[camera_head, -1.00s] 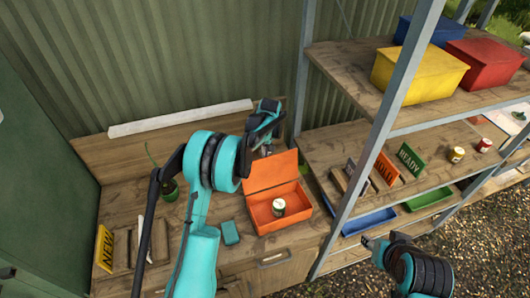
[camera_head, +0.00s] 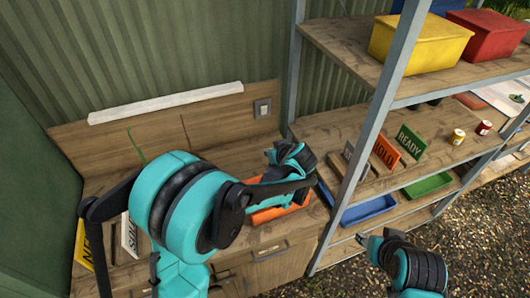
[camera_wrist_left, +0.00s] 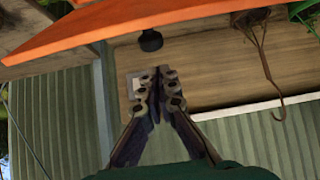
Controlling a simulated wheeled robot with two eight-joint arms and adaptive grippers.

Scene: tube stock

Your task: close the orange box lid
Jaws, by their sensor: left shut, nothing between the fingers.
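The orange box (camera_head: 268,214) stands on the wooden bench, mostly covered by my left arm in the head view. Only part of its orange front shows there. In the left wrist view a broad orange panel, seemingly the lid (camera_wrist_left: 130,22), crosses the top of the picture at a tilt. The lid's angle cannot be made out in the head view. My left gripper (camera_head: 290,158) is over the box's far side; in the wrist view its fingers (camera_wrist_left: 158,78) are shut and empty, close below the panel's edge. My right gripper (camera_head: 366,238) hangs beside the shelf, its jaws too small to judge.
A shelf post (camera_head: 372,130) rises just right of the box. The shelf holds a yellow box (camera_head: 420,42), a red box (camera_head: 488,38), signs and small tins. A blue tray (camera_head: 368,209) and a green tray (camera_head: 428,185) sit lower. Signs stand at the bench's left.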

